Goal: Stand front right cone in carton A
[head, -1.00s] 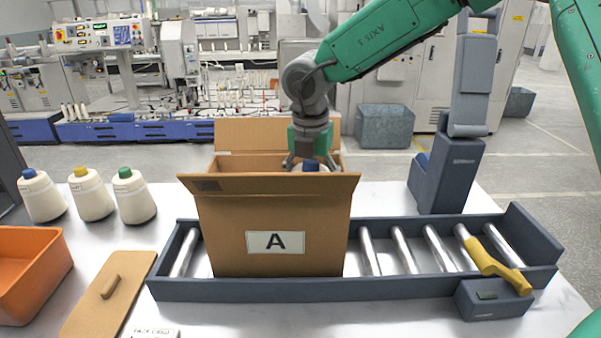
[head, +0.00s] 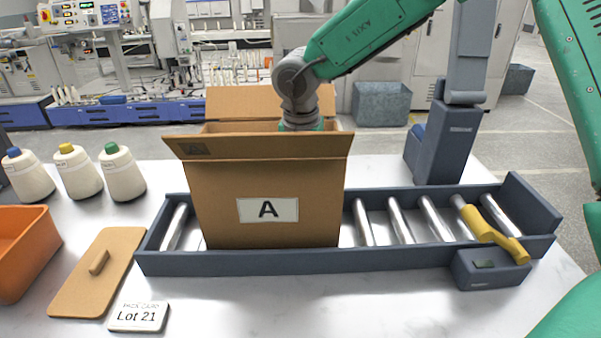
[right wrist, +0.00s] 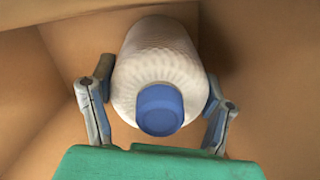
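Carton A (head: 225,200) stands open on the roller conveyor, its front flap folded outward and its "A" label facing me. My right arm reaches down into it from above, and the carton's front wall hides the fingers in the head view. In the right wrist view my right gripper (right wrist: 160,78) has a finger on each side of a white cone with a blue tip (right wrist: 160,109), and the fingers appear to press on its sides. The cone is inside the carton between brown walls. Whether its base touches the carton floor is hidden. My left gripper is out of view.
Three more cones, blue-tipped (head: 32,180), yellow-tipped (head: 80,177) and green-tipped (head: 123,178), stand at the left. An orange bin (head: 22,250), a brown lid (head: 98,285) and a Lot 21 card (head: 138,317) lie nearer. A yellow handle (head: 490,225) is on the conveyor's right end.

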